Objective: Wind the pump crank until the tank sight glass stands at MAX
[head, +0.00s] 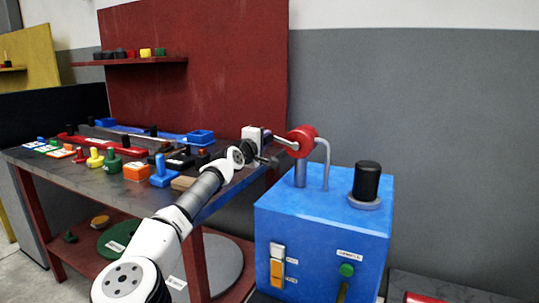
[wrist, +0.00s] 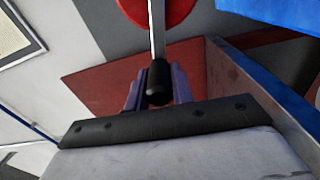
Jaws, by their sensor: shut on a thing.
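The blue pump box (head: 320,222) stands right of the workbench. Its crank has a red disc (head: 301,141), a pale metal arm and a dark grip. My gripper (head: 266,152) is left of the disc, shut on the crank grip. In the wrist view the black crank grip (wrist: 158,82) sits between my purple fingers, with the metal arm rising to the red disc (wrist: 180,12). The sight glass (head: 277,268) on the box front is orange below and pale above. The orange top stands near the upper small label, whose writing is too small to read surely.
A black cylinder (head: 367,181) stands on the box top, beside a bent grey pipe (head: 323,160). A green knob (head: 346,270) is on the box front. The workbench (head: 60,162) at left is crowded with coloured parts. A grey wall is behind.

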